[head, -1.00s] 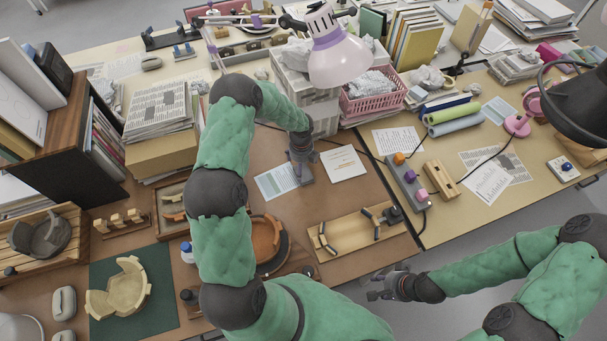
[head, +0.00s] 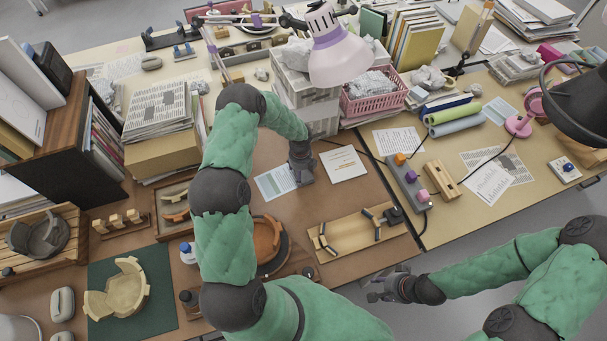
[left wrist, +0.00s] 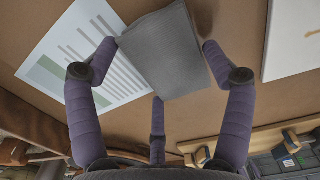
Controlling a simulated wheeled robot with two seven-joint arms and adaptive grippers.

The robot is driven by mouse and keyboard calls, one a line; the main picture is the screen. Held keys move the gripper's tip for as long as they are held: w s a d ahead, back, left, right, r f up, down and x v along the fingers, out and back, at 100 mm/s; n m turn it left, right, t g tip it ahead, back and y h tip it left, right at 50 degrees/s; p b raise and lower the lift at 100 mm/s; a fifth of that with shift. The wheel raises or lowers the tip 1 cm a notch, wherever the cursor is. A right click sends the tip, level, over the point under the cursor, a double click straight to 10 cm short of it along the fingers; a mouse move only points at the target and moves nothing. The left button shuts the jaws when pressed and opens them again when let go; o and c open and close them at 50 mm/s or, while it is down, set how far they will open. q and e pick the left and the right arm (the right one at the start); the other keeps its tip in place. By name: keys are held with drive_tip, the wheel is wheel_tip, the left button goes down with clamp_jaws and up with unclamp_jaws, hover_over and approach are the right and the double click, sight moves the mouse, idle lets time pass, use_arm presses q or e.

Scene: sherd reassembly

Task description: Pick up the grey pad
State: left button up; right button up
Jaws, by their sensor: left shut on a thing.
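The grey pad (left wrist: 165,52) is a plain dark grey rectangular block in the left wrist view. It lies between the purple-grey fingers of my left gripper (left wrist: 158,75), which is shut on it. In the head view my left gripper (head: 302,172) is over the brown desk, and its fingers mostly hide the pad. I cannot tell whether the pad is clear of the desk. My right gripper (head: 386,288) is open and empty, off the desk's front edge.
A printed sheet (head: 275,182) lies left of the pad and a white booklet (head: 343,163) right of it. A wooden tray with dark-ended pieces (head: 352,232) is nearer the front. White storage drawers (head: 318,118) and a lamp (head: 338,55) stand behind.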

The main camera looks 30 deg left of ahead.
use_arm(q)
drive_tip(key=shift+r, duration=0.5)
wheel_tip(320, 180, up, 2)
drive_tip(key=shift+r+p, duration=0.2)
drive_tip(key=shift+p, duration=0.15)
drive_tip(key=s+d+r+p, duration=0.1)
drive_tip(key=s+r, duration=0.8)
drive_tip(key=s, duration=0.5)
drive_tip(key=shift+d+r, duration=0.3)
drive_tip(key=shift+o, duration=0.5)
drive_tip(key=shift+p, duration=0.35)
drive_tip(key=shift+c, duration=0.4)
